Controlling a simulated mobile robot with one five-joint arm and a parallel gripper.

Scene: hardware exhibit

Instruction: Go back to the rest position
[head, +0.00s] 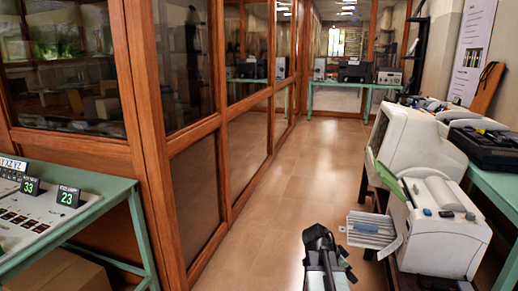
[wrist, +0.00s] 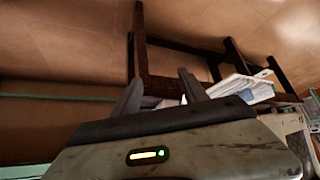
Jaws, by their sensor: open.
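My gripper (wrist: 160,82) shows in the wrist view, with its two dark fingers standing apart and nothing between them. Behind the fingers are the dark legs of a stand (wrist: 142,40) and white papers (wrist: 240,86). In the head view, part of my arm rises at the bottom middle above the tiled floor, left of a white printer-like machine (head: 440,230). I cannot make out the fingertips there.
Another bulky machine (head: 415,140) and a black case (head: 490,147) stand at right. A green table (head: 100,185) holds a control panel (head: 40,215) at left. Wood-framed glass walls (head: 195,130) line the aisle. The floor (head: 270,190) is clear towards a far table (head: 345,84).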

